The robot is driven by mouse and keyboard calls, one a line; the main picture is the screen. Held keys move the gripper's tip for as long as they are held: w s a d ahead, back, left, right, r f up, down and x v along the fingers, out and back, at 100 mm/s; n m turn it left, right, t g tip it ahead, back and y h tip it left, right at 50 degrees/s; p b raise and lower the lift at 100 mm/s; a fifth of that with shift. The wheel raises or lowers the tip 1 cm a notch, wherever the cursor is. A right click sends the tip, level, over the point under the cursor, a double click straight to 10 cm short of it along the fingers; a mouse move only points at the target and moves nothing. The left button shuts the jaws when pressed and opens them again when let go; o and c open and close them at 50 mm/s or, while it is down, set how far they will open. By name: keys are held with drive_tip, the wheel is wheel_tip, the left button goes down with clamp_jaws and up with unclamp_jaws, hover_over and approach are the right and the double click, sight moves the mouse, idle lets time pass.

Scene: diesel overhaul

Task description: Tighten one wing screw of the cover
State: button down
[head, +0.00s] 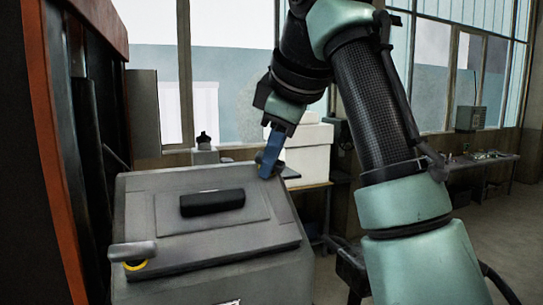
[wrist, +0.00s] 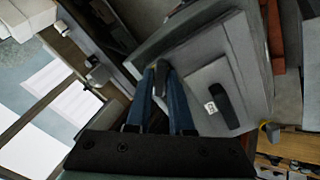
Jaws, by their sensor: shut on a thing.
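The cover (head: 165,240) is a grey plate with a black handle (head: 212,202) on top of a grey housing. It also shows in the wrist view (wrist: 202,82). One wing screw (head: 132,252), a grey wing over a yellow ring, sits at the cover's near left corner; its yellow part shows in the wrist view (wrist: 273,130). My gripper (head: 266,172) is at the far right corner, its blue fingers pointing down. In the wrist view the fingertips (wrist: 160,72) close on a dark grey wing screw (wrist: 161,78), mostly hidden between them; any ring under it is hidden.
A tall dark cabinet with an orange edge (head: 60,150) stands close on the left. A small grey fitting (head: 204,150) rises behind the housing. White boxes (head: 308,150) stand on a bench behind my gripper. Open floor lies to the right.

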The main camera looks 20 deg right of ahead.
drive_tip(key=m, duration=0.3)
drive_tip(key=shift+f, duration=0.15)
drive_tip(key=shift+m, duration=2.3)
drive_tip(key=shift+m, duration=1.1)
drive_tip(key=c, duration=1.2)
unclamp_jaws()
drive_tip(key=shift+m, duration=0.5)
drive_tip(key=shift+c, duration=0.2)
drive_tip(key=o, duration=0.6)
